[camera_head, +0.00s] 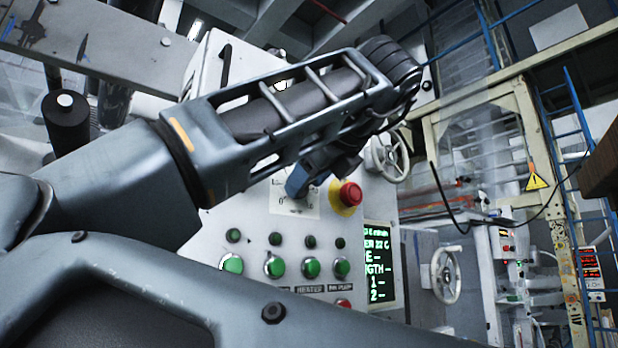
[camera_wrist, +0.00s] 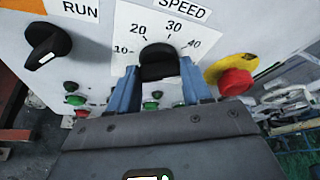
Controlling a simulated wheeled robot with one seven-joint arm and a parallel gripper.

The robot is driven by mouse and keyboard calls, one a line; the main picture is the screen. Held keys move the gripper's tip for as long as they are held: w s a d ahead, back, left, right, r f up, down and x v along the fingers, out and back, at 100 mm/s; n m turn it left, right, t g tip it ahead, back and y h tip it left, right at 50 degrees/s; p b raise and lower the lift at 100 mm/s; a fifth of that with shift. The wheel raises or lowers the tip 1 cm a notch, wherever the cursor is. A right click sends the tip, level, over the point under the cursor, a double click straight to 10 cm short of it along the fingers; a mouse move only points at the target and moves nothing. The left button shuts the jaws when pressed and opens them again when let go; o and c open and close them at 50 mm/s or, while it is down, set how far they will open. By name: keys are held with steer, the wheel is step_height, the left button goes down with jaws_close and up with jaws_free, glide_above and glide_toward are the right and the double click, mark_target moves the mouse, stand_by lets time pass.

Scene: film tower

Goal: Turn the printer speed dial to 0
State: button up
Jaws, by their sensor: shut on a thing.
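The black speed dial knob (camera_wrist: 158,62) sits on a white scale plate (camera_wrist: 128,28) under the word SPEED in the wrist view. The marks 10, 20, 30 and 40 show around its upper side. My gripper (camera_wrist: 158,76) has its blue fingers on either side of the knob and is shut on it. The knob's pointer is not clear, so I cannot tell its setting. In the head view my gripper (camera_head: 297,182) covers the knob, and the lower part of the plate (camera_head: 284,204) shows a 0.
A red emergency button (camera_head: 350,194) on a yellow base is close to the right of my gripper. A black RUN knob (camera_wrist: 47,46) is to the left. Green buttons (camera_head: 275,266) line the panel below. A green-lit display (camera_head: 379,266) and handwheels (camera_head: 445,274) are at right.

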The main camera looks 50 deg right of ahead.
steer(key=c, duration=0.3)
steer(key=shift+c, duration=0.2)
steer(key=shift+f, duration=0.1)
